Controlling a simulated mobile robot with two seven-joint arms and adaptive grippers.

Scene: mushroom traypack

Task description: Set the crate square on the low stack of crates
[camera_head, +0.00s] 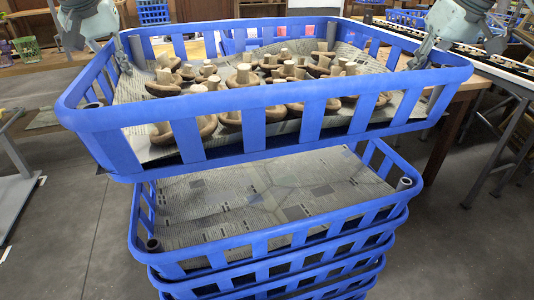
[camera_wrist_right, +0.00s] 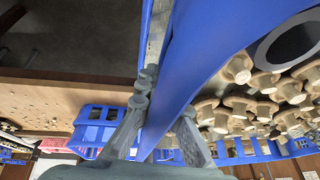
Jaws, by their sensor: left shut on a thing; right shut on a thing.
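A blue slatted crate (camera_head: 272,110) full of mushrooms on printed paper hangs in the upper middle of the head view. It also fills much of the right wrist view (camera_wrist_right: 205,55). My left gripper (camera_head: 122,62) is shut on its left side wall, and my right gripper (camera_head: 428,48) on its right side wall. In the right wrist view, the right gripper's fingers (camera_wrist_right: 165,122) straddle the blue wall. Below is the low stack of blue crates (camera_head: 275,238). Its top crate shows a paper-lined floor without mushrooms; the held crate hides its back part. A gap shows between them.
A wooden table (camera_head: 466,92) stands at the right behind the held crate, with a metal-legged frame (camera_head: 508,125) beside it. A grey table (camera_head: 12,140) stands at the left edge. Grey floor (camera_head: 75,215) is clear on both sides of the stack.

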